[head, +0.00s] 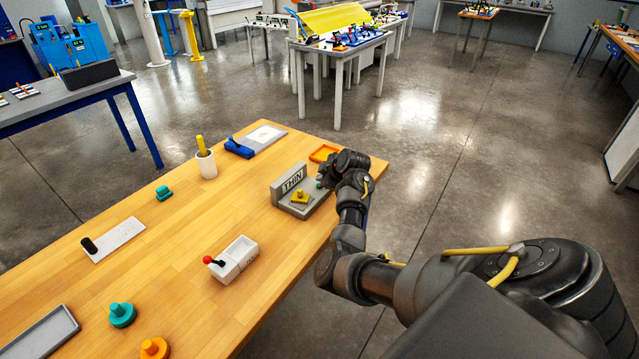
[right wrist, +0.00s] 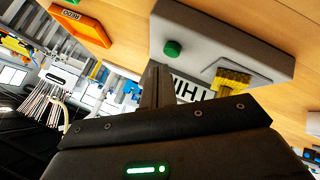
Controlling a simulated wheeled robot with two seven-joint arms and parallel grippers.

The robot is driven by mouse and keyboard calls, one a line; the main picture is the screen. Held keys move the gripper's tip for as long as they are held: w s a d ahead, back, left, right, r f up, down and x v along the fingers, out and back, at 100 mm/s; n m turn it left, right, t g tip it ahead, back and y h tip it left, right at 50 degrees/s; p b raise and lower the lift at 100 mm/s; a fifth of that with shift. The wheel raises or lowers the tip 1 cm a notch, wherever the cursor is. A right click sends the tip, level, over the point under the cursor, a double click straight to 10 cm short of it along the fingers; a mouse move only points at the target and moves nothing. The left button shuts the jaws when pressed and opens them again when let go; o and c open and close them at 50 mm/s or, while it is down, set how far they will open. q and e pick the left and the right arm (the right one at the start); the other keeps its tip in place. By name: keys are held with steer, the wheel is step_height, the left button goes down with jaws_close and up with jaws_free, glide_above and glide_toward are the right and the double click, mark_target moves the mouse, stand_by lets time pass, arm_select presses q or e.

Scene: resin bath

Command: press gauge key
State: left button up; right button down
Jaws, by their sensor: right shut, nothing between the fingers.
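The grey gauge (head: 311,207) stands near the right edge of the wooden table, with a sign on its upright reading "THIN". A yellow piece (head: 300,197) sits on its base. The gauge's green key (head: 319,184) is small and round; it also shows in the right wrist view (right wrist: 172,49), apart from the yellow piece (right wrist: 232,80). My right gripper (head: 323,177) is shut and empty, close beside the key. In the right wrist view its fingers (right wrist: 157,82) point toward the key, with a small gap in the picture. My left gripper is out of view.
An orange tray (head: 323,153) lies just behind the gauge. A white box with a red-knobbed lever (head: 234,260) stands in front. A white cup (head: 206,164), a blue device (head: 239,148) and teal and orange knobbed pieces are further left. The table's right edge is close to the gauge.

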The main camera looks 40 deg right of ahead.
step_height(320, 180, up, 5)
steer(key=p, duration=0.4)
steer(key=shift+p, duration=0.4)
stand_by(0.7)
